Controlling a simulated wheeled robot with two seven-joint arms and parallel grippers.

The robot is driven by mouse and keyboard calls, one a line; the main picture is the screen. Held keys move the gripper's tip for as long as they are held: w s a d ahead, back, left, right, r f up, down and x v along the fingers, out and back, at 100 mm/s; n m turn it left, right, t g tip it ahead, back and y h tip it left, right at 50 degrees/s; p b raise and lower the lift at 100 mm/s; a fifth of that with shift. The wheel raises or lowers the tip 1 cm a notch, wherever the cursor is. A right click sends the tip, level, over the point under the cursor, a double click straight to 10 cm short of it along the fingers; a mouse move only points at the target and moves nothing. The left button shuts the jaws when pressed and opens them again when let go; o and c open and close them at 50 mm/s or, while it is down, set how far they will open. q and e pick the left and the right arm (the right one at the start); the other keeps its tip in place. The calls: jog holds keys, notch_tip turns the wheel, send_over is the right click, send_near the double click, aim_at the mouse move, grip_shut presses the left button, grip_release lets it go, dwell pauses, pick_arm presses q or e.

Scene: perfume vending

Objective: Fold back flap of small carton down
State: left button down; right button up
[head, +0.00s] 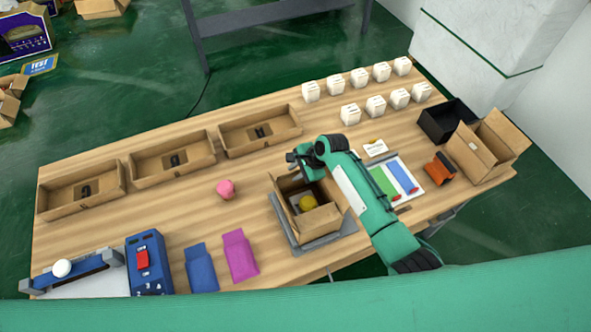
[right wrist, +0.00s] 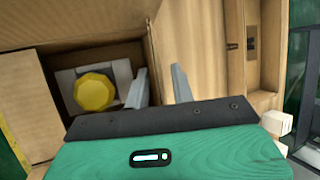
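The small carton (head: 318,222) stands open on a grey tray (head: 345,226) at the table's front middle. A yellow round-topped item (head: 307,203) lies inside; it also shows in the right wrist view (right wrist: 94,92). The front flap lies partly over the opening. My right gripper (head: 293,158) is at the carton's back edge. The arm hides part of the carton's right side. My left gripper is not in view.
Three shallow cardboard trays (head: 262,142) line the back left. Several white boxes (head: 350,114) stand at the back right. A pink item (head: 226,188) lies left of the carton. A larger open carton (head: 470,153) and a black bin (head: 437,128) stand at the right end.

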jog(key=shift+a+f, duration=0.1)
jog(key=shift+f, duration=0.1)
grip_shut()
